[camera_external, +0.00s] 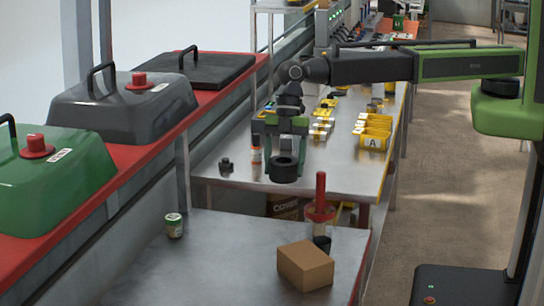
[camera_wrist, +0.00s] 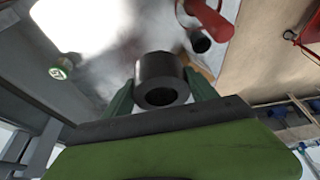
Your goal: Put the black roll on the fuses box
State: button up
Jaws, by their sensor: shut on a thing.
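The black roll (camera_external: 284,170) is a short dark cylinder with a hole through it. My gripper (camera_external: 285,152) points down and is shut on it, holding it around the front edge of the metal table. In the wrist view the roll (camera_wrist: 160,70) sits between the two green fingers of my gripper (camera_wrist: 160,88), its hole facing the camera. A plain brown cardboard box (camera_external: 305,266) lies on the nearer metal table, lower and to the right of the roll. No fuses label is readable on it, so I cannot tell if it is the fuses box.
A red-handled tool (camera_external: 320,195) and a dark cup (camera_external: 322,243) stand behind the cardboard box. A small green-lidded jar (camera_external: 174,225) stands on the near table (camera_external: 230,270), whose middle is clear.

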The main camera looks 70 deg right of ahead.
jog(key=s+a+n, duration=0.2)
jog(key=s+a, duration=0.4)
jog(key=b, duration=0.8)
send_over(305, 256)
jog(key=d, duration=0.2)
jog(key=shift+g, duration=0.4)
jog(key=f, duration=0.7)
jog(key=shift+w+a+f, duration=0.1)
jog(key=shift+a+f, duration=0.15)
jog(key=shift+f, duration=0.15)
notch_tip(305, 256, down, 4)
jog(key=b, duration=0.3)
jog(key=shift+f+b, duration=0.15)
jog(key=shift+b, duration=0.25)
jog(key=shift+d+r, duration=0.1)
jog(key=shift+r, duration=0.15)
jog(key=shift+f, duration=0.25)
jog(key=o, duration=1.4)
jog(key=shift+r, duration=0.1)
